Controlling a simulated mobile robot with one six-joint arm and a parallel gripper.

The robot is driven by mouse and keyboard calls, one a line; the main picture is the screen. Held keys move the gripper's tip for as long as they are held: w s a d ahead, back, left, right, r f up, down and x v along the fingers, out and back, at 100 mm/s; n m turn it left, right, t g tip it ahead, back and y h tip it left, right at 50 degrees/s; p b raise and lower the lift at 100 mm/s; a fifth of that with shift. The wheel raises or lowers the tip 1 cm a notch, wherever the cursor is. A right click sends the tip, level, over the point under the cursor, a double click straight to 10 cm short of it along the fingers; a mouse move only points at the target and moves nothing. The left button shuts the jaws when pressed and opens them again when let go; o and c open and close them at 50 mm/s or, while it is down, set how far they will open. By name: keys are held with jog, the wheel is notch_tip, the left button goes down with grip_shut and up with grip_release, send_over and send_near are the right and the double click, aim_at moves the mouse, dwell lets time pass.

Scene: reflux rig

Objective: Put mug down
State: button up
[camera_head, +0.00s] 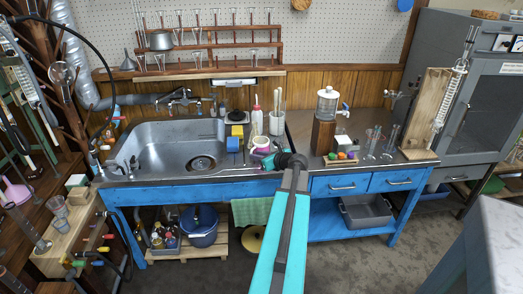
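My arm reaches up from the bottom of the head view to the right rim of the steel sink (168,140). My gripper (266,157) is at that rim, small and partly hidden by my own wrist. A small, round, pale and purple item (261,143) shows right beside the gripper's far side. It may be the mug, but it is too small to be sure. I cannot tell whether the fingers close on it or whether it rests on the counter.
Behind the gripper stand a white bottle (257,121), a holder with upright sticks (277,122) and a blue and yellow block (235,137). The steel counter (348,123) has some bare patches.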

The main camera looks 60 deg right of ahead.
jog(key=shift+x, duration=2.75)
grip_shut()
